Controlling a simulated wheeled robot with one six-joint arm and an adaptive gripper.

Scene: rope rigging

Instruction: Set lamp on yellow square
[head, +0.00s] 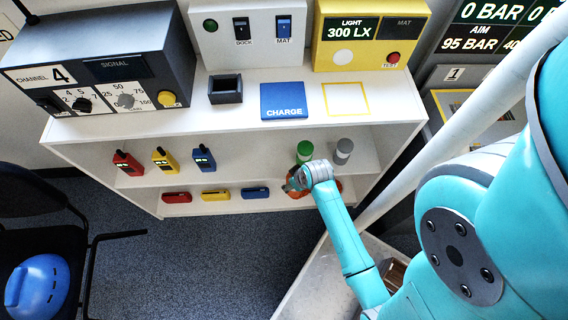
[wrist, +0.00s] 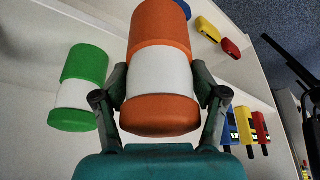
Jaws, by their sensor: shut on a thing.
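My gripper (wrist: 162,88) is shut on an orange lamp (wrist: 162,30), a cylinder with a wide white band; the fingers press on the band from both sides. In the head view my gripper (head: 298,183) is in front of the shelf unit, near its lower shelves, and mostly covers the lamp. The yellow square (head: 349,115) is an outline on the white shelf top, right of the blue CHARGE pad (head: 284,101). It looks empty. It lies above and beyond my gripper in the picture.
A green cylinder (head: 304,150) and a grey one (head: 343,151) stand on the middle shelf beside my gripper. Red, yellow and blue radios (head: 163,160) stand left. The LIGHT meter box (head: 368,38) is behind the square. A pale slanted pole (head: 440,145) rises at right.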

